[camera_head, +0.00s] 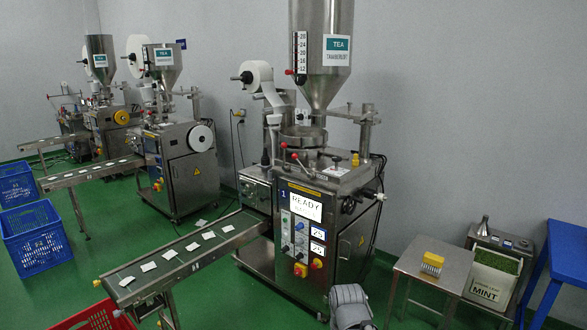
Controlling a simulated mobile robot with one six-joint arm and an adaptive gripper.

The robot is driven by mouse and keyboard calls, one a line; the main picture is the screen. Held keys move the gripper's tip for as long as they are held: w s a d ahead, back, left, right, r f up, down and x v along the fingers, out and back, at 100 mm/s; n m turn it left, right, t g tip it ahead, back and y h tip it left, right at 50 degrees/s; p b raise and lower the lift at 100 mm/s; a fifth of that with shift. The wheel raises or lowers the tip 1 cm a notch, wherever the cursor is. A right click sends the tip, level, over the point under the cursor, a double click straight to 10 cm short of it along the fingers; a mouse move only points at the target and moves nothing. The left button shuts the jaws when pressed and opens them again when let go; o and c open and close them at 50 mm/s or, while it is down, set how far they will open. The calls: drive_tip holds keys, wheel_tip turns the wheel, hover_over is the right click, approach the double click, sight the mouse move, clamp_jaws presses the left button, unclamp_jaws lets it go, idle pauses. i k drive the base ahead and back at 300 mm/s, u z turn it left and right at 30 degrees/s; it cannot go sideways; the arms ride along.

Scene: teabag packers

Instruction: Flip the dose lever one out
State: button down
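The nearest tea packing machine (300,215) stands in the middle, marked with a 1 and a display reading READY. A lever with a red knob (295,157) sticks up at a slant from its top plate, below the steel hopper (323,50). Another red knob shows just beside it at the left. A small black-topped part also stands on the plate. I cannot tell for sure which of these is dose lever one. A grey rounded part of my arm shows at the bottom centre, in front of the machine's base; my gripper's fingers are not visible.
A conveyor (185,258) with white teabags runs left from the machine. A red crate (95,318) and blue crates (35,238) stand at the left. A steel side table (430,268) holds a yellow-topped item. A MINT bin (492,280) and blue stool (562,262) are at right.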

sight(295, 156)
drive_tip(key=k, duration=0.65)
drive_tip(key=z, duration=0.45)
drive_tip(key=i, duration=2.05)
drive_tip(key=u, duration=0.25)
